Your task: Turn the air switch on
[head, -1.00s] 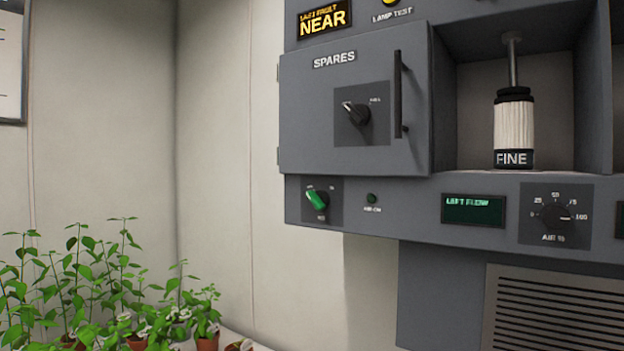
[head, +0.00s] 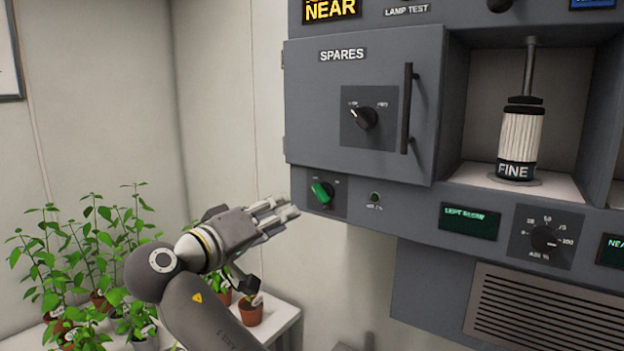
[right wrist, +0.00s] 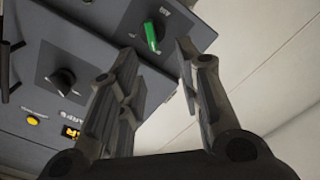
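The air switch (head: 321,192) is a green knob on a dark square plate at the lower left of the grey panel. Its handle slants to the upper left; its small labels are too small to read in the head view. In the right wrist view the green knob (right wrist: 152,36) shows just beyond and between the fingertips. My right gripper (head: 284,208) is left of the switch and slightly below it, apart from it. Its fingers (right wrist: 156,54) are spread and empty. My left gripper is not in view.
The SPARES door (head: 310,105) with a black knob (head: 363,118) and handle (head: 407,108) is above the switch. A small indicator lamp (head: 375,197) is to its right and looks dark. Potted plants (head: 85,260) stand on a white table at the lower left.

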